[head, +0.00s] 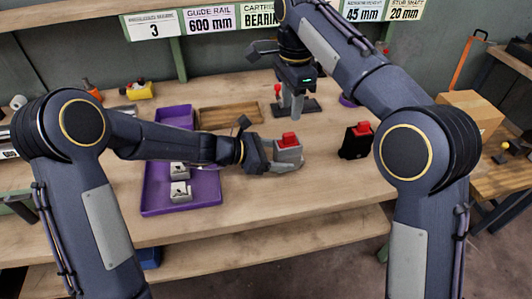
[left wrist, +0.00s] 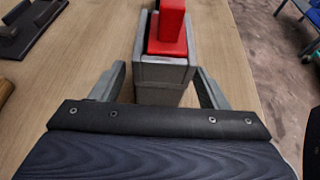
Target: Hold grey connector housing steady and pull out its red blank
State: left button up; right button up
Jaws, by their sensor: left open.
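The grey connector housing (head: 288,155) stands upright on the bench, with its red blank (head: 289,139) seated in the top. In the left wrist view the housing (left wrist: 163,72) and the red blank (left wrist: 169,28) stand ahead of the palm. My left gripper (head: 283,168) is low at the housing. Its open fingers (left wrist: 161,85) lie either side of the housing, with a visible gap on the left; contact on the right is unclear. My right gripper (head: 293,106) points down behind the housing, near a dark base; its finger opening is unclear.
A black housing (head: 355,142) with a red top stands to the right. A purple tray (head: 150,200) with grey parts lies left, under my left forearm. A wooden tray (head: 230,114) and a dark base plate (head: 313,105) are behind. The bench front is clear.

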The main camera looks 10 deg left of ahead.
pick_arm(q)
jog(key=shift+x, duration=1.3)
